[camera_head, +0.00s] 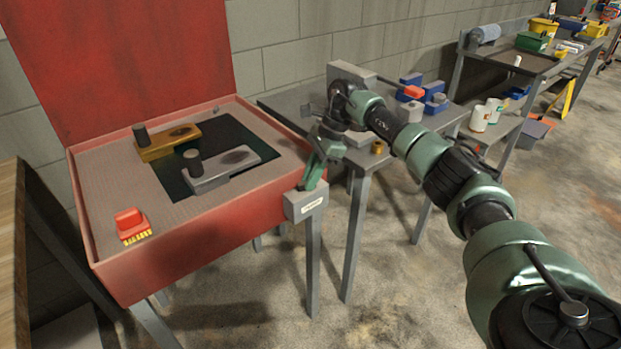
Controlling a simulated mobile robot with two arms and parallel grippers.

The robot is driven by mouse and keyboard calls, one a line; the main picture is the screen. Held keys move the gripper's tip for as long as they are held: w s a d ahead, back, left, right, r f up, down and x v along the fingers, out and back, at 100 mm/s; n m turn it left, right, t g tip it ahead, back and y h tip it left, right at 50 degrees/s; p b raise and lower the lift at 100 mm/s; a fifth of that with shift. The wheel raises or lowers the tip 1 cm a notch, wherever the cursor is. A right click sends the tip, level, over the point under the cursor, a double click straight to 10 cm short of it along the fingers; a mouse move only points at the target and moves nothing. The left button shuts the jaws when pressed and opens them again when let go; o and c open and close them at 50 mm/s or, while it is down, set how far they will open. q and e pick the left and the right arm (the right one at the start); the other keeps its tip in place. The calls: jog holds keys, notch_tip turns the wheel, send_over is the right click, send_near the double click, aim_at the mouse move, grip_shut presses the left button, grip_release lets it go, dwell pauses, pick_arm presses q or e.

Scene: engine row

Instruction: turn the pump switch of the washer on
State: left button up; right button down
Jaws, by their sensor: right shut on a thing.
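The washer (195,240) is a red open-topped box on legs at the left, with its red lid raised behind it. A small grey switch box (306,203) with a white label sits at its front right corner. My right gripper (312,182) reaches down to the top of this box from the right arm. Its green fingers are shut on the pump switch, which is mostly hidden between them. I cannot tell which way the switch is set. My left gripper is out of view.
In the washer lie a brass part (166,142), a grey part (222,170) and a red brush (131,225). A grey workbench (290,103) with blue and red items stands behind my right arm. Another bench (535,64) stands at far right. Floor in front is clear.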

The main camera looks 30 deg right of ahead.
jog(key=c, duration=1.4)
grip_release()
jog(key=shift+r, duration=0.1)
